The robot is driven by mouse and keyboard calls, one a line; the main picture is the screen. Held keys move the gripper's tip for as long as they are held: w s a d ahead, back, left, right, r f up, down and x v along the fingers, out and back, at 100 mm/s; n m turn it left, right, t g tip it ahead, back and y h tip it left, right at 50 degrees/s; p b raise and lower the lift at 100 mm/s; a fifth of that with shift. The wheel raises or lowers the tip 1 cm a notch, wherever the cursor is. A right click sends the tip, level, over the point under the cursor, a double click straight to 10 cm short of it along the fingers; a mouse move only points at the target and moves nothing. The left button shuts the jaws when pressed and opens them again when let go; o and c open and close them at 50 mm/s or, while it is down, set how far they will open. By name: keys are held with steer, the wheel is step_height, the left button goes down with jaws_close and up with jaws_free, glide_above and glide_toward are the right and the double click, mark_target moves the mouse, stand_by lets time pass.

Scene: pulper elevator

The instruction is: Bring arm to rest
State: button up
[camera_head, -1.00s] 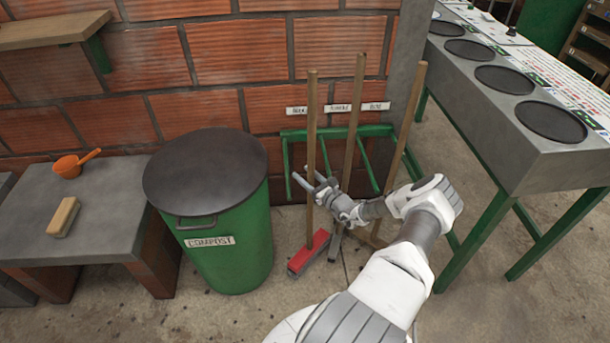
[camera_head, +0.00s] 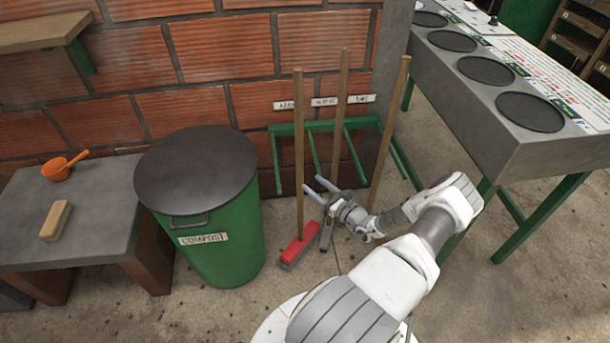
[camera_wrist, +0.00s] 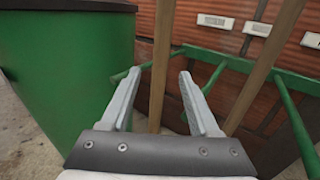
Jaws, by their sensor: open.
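My gripper (camera_head: 316,190) is open, its two fingers apart, in front of the tool rack in the head view. In the wrist view my gripper (camera_wrist: 157,85) shows a wooden handle beyond and between its fingers; nothing is visibly clamped. My arm reaches forward from the bottom of the head view, extended low toward the rack. A broom with a red head (camera_head: 299,246) stands upright just left of the gripper. Two more wooden-handled tools stand at the rack, and the lower end of the middle one is partly hidden by my gripper.
The green rack (camera_head: 292,129) is on the brick wall under small labels. A green compost bin (camera_head: 221,255) with a dark lid stands left. A bench (camera_head: 95,215) holds an orange scoop (camera_head: 60,170) and a brush (camera_head: 55,221). A grey counter (camera_head: 462,110) stands right.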

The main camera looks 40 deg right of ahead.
steer(key=shift+s, duration=0.7)
